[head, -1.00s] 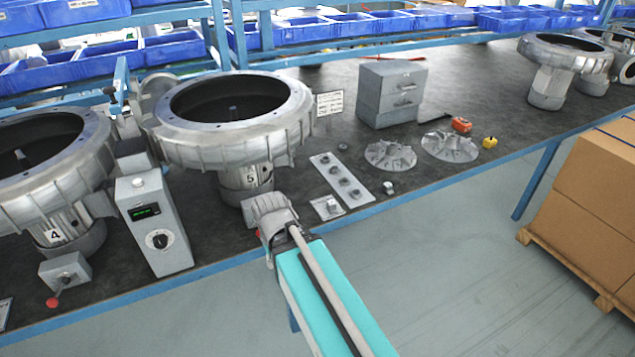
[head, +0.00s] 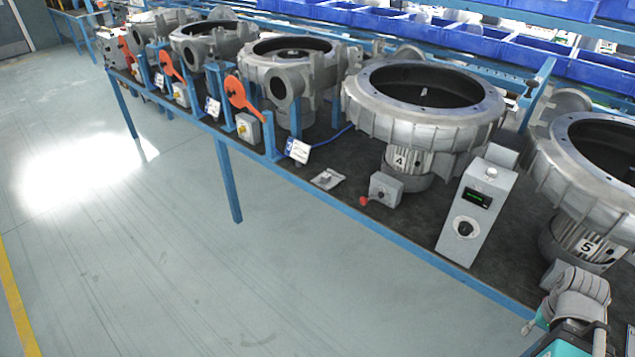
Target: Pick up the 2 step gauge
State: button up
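I cannot pick out a step gauge marked 2 in the head view. A small grey item lies on a light plate (head: 327,179) near the bench's front edge, below a card (head: 298,150) marked 2; it is too small to identify. My gripper (head: 578,293) is at the lower right, in front of the blower (head: 588,240) numbered 5. Its fingers are not clear, so I cannot tell whether it is open or holds anything.
A blower (head: 425,105) numbered 4, a grey control box (head: 476,212) with a green display and a small switch box (head: 386,189) stand on the dark bench. Orange-handled valves (head: 240,96) line the front further left. Blue bins (head: 450,38) stand behind. The floor (head: 130,250) at left is clear.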

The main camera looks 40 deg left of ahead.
aim_at(325, 180)
jog(key=u, duration=1.5)
jog(key=k, duration=0.65)
jog(key=z, duration=0.5)
jog(key=i, duration=1.5)
jog(key=u, duration=0.25)
